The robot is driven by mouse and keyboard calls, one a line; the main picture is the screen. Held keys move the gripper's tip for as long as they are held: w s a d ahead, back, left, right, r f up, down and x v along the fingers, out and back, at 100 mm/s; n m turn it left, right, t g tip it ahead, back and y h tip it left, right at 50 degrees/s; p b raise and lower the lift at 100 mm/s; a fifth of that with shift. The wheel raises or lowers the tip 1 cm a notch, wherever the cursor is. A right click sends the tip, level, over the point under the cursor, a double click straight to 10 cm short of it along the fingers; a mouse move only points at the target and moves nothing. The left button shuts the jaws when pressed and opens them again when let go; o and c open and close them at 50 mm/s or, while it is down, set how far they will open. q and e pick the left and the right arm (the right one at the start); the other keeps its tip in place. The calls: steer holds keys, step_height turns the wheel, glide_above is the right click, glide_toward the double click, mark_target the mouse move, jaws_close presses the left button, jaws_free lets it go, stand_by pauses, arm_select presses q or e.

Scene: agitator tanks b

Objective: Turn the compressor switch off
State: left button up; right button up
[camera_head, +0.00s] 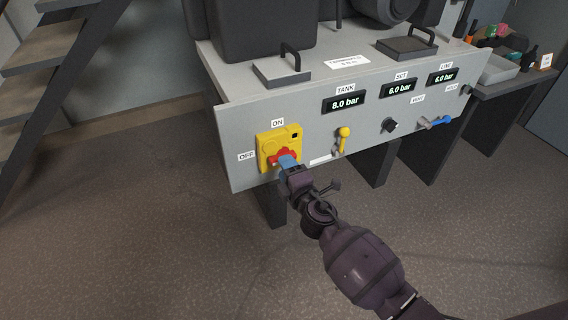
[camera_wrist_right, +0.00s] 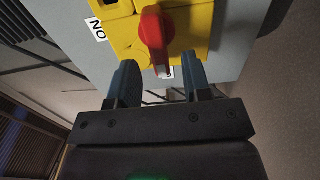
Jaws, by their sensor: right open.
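The compressor switch is a yellow box (camera_head: 266,142) with a red handle (camera_head: 273,161) at the left end of the grey panel. An ON label (camera_head: 277,122) is above it and an OFF label (camera_head: 246,156) to its left. The handle lies roughly sideways, in line with OFF. My right gripper (camera_head: 288,160) is at the switch and partly covers the handle. In the right wrist view its blue fingers (camera_wrist_right: 159,68) are open, one to each side of the red handle's near end (camera_wrist_right: 153,35); contact cannot be told. My left gripper is not in view.
The panel has displays reading 8.0, 6.0 and 6.0 bar, a yellow lever (camera_head: 343,138), a black knob (camera_head: 390,126) and a blue-handled valve (camera_head: 437,122). A side table (camera_head: 515,82) with small items stands right. Stairs (camera_head: 50,70) are left. The floor in front is clear.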

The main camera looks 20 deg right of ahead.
steer(key=shift+s+d, duration=0.1)
steer(key=shift+s, duration=2.6)
